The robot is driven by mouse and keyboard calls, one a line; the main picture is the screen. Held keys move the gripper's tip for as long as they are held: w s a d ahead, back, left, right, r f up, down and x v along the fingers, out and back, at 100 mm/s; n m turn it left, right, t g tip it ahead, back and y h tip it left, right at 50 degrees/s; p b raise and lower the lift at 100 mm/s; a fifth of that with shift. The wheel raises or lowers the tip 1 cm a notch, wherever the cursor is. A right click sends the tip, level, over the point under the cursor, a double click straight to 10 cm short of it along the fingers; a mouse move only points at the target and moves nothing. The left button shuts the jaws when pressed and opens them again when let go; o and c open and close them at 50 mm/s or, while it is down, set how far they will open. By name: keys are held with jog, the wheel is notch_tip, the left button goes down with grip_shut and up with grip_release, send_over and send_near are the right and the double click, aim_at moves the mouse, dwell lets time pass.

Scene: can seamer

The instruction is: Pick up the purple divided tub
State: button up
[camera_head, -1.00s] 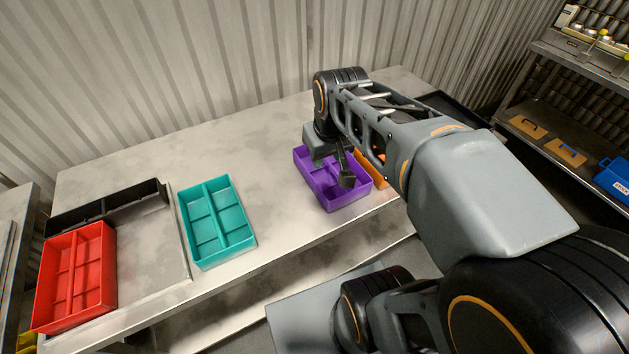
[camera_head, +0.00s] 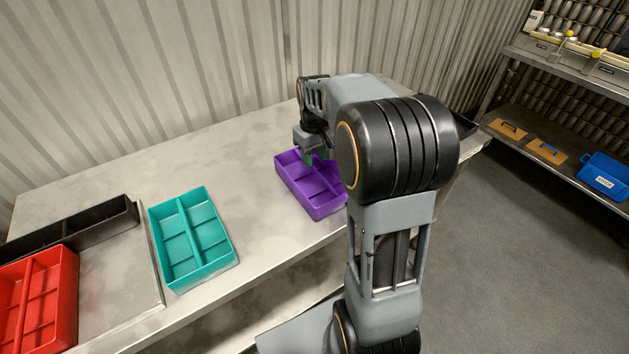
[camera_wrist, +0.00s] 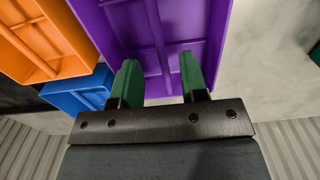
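The purple divided tub (camera_head: 311,190) stands on the grey metal table beneath my gripper. It also fills the top middle of the wrist view (camera_wrist: 190,28), with its long divider between my two fingers. My gripper (camera_wrist: 157,78) has two green fingertips set apart, one on each side of the divider, with a clear gap between them. In the head view my gripper (camera_head: 318,160) is over the far part of the tub, partly hidden by my own arm. I cannot tell whether the fingertips touch the tub.
A teal divided tub (camera_head: 187,236) stands to the left, with a red one (camera_head: 62,300) and a black one (camera_head: 100,224) farther left. Orange (camera_wrist: 38,58) and blue (camera_wrist: 78,91) tubs sit close beside the purple tub. A shelf rack (camera_head: 560,66) stands at right.

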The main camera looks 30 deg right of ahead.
aim_at(316, 171)
jog(key=shift+s+f, duration=0.1)
jog(key=shift+f, duration=2.95)
grip_shut()
